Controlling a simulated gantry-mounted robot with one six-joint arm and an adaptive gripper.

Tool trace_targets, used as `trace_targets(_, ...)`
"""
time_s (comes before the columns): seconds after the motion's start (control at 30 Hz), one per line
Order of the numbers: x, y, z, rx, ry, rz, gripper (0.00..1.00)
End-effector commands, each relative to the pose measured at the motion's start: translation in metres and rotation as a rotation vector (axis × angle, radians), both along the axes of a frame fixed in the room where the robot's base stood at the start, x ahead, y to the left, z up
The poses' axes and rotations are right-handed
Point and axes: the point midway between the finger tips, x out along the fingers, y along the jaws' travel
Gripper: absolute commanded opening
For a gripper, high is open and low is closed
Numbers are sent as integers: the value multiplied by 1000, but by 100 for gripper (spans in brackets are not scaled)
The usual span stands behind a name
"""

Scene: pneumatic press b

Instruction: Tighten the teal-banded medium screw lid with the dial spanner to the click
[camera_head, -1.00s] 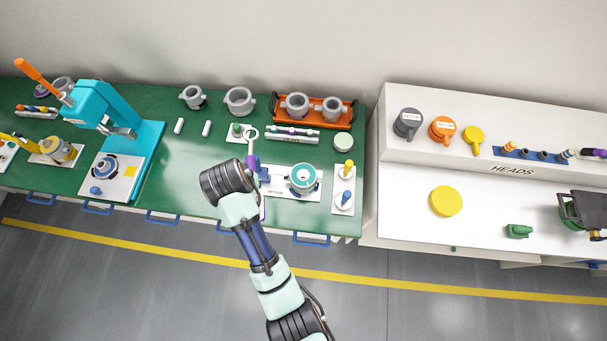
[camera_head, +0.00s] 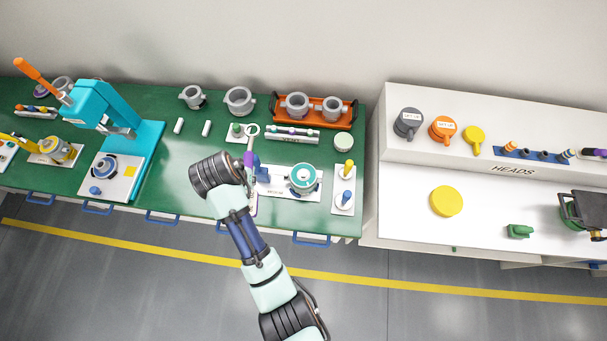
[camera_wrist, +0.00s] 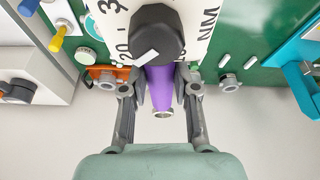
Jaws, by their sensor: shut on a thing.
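My gripper (camera_wrist: 160,92) is shut on the purple handle of the dial spanner (camera_wrist: 160,88) in the wrist view. In the head view the purple handle of the spanner (camera_head: 249,159) shows just past my wrist, which hides the fingers. The teal-banded lid (camera_head: 303,176) sits on a round body on a white base plate (camera_head: 277,187), to the right of my gripper. The spanner is apart from the lid.
A plate with yellow and blue pegs (camera_head: 344,187) lies right of the lid. A white scale marked NM (camera_wrist: 190,30) shows in the wrist view.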

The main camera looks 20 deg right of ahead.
Motion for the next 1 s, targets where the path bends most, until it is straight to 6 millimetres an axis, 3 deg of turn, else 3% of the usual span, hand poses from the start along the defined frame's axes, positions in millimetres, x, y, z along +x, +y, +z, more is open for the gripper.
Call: trace_targets(1.0, 14, 3, 1, 0, -2, -68, 0)
